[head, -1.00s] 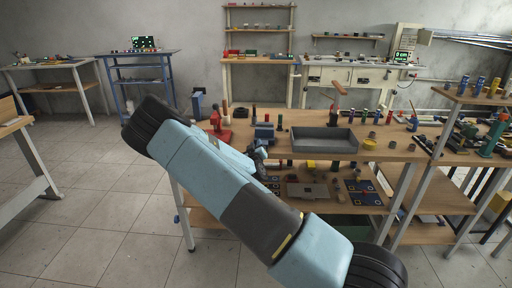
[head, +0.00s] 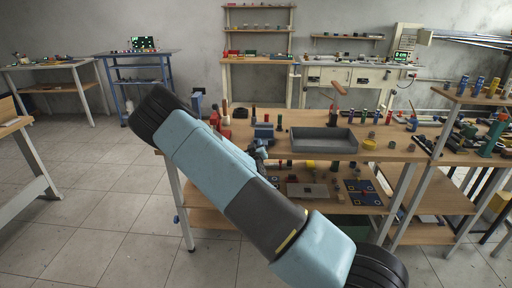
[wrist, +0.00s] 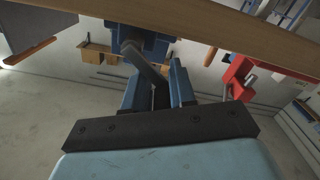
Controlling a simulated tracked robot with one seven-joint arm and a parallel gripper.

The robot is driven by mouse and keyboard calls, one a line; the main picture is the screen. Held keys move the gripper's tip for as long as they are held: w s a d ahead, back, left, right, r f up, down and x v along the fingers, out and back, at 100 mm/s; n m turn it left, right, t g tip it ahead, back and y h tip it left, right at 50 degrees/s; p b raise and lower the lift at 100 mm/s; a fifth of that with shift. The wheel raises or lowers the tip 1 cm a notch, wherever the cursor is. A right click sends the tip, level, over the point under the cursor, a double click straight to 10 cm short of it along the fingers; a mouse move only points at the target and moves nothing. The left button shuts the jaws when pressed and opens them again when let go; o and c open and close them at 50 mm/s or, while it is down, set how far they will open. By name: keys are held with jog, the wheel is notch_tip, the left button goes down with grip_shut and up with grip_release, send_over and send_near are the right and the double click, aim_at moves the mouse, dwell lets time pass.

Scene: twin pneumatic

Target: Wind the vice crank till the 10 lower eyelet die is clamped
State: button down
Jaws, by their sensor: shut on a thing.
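The blue vice (head: 264,132) stands at the front edge of the wooden workbench, left of a grey tray. In the wrist view the vice (wrist: 150,38) is at the top, partly cut off by the bench edge. Its dark crank (wrist: 148,68) slants down from the vice to between my blue fingers. My gripper (wrist: 158,90) is shut on the crank. In the head view my gripper (head: 258,152) is small, just below and in front of the vice. I cannot make out the 10 lower eyelet die or whether the jaws touch it.
The bench edge (wrist: 230,35) runs close above my gripper. A red device (wrist: 238,78) is right of it in the wrist view. The grey tray (head: 323,147) and several small parts fill the bench top. The lower shelf (head: 315,205) holds plates and parts. Floor at left is clear.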

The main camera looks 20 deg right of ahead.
jog(key=shift+s+m, duration=0.1)
jog(key=shift+m, duration=0.2)
jog(key=shift+s+d+r+m, duration=0.15)
jog(key=shift+d+m, duration=0.1)
jog(key=shift+m, duration=0.5)
jog(key=shift+d+r+m, duration=0.15)
jog(key=shift+d+m, duration=0.05)
jog(key=shift+m, duration=0.55)
jog(key=shift+d+m, duration=0.1)
jog(key=shift+m, duration=0.3)
jog(key=shift+s+d+r+m, duration=0.1)
jog(key=shift+d+m, duration=0.1)
jog(key=shift+m, duration=0.3)
jog(key=shift+s+d+m, duration=0.1)
jog(key=shift+d+m, duration=0.15)
jog(key=shift+m, duration=0.55)
jog(key=shift+s+d+m, duration=0.1)
jog(key=shift+d+m, duration=0.1)
jog(key=shift+m, duration=0.6)
jog(key=c, duration=1.2)
grip_release()
jog(key=shift+c, duration=0.2)
jog(key=shift+o, duration=0.8)
jog(key=shift+d+r, duration=0.1)
jog(key=shift+r, duration=0.1)
